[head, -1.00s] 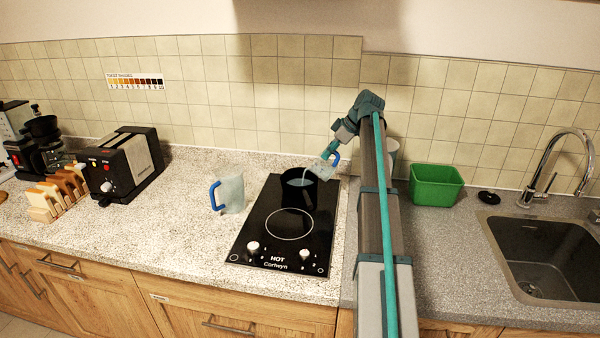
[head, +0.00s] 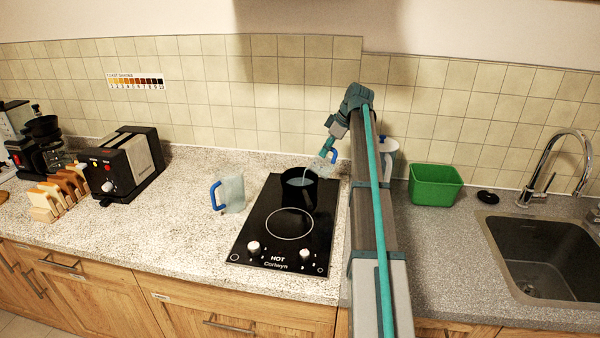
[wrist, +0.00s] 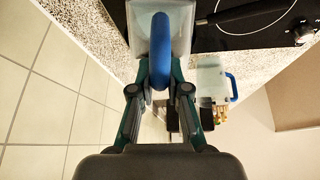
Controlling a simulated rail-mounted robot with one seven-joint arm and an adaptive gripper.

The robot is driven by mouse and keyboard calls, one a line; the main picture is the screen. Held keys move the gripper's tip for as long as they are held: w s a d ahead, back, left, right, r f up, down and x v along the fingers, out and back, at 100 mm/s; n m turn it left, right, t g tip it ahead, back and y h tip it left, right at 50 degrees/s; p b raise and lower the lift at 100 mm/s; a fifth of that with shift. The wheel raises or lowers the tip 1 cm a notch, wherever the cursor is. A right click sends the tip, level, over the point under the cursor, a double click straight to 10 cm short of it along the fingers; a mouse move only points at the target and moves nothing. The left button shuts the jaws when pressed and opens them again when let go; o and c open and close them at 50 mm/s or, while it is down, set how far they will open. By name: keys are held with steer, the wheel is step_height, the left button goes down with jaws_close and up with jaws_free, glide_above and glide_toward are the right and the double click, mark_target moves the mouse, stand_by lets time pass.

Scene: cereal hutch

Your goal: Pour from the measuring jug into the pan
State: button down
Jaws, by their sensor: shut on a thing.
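The black pan (head: 297,193) stands on the rear of the black hob, and bluish contents show inside it. My gripper (head: 331,146) is above and right of the pan. It is shut on the blue handle (wrist: 161,50) of a translucent measuring jug (head: 325,168), which is tilted beside the pan's right rim. The wrist view shows the fingers around the handle and the jug body (wrist: 178,22) beyond it. I cannot tell whether liquid is flowing. A second translucent jug (head: 232,193) with a blue handle stands upright on the counter left of the hob.
The hob (head: 270,248) has knobs at its front. A toaster (head: 130,165) and toast rack (head: 60,195) stand left. A green tub (head: 435,186), a black disc (head: 488,197) and the sink (head: 550,260) are right. A white vessel (head: 388,150) is partly hidden behind my arm.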

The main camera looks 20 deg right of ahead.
steer(key=shift+w+a+r+g+h+p, duration=0.4)
steer(key=shift+w+a+g+h, duration=0.05)
steer(key=shift+g+h, duration=0.05)
stand_by(0.6)
steer(key=shift+w+a+r, duration=0.1)
steer(key=shift+w+a, duration=0.2)
steer(key=shift+w, duration=0.05)
steer(key=shift+w+a+g+h+p, duration=0.1)
steer(key=shift+g+h+p, duration=0.2)
steer(key=shift+p, duration=0.1)
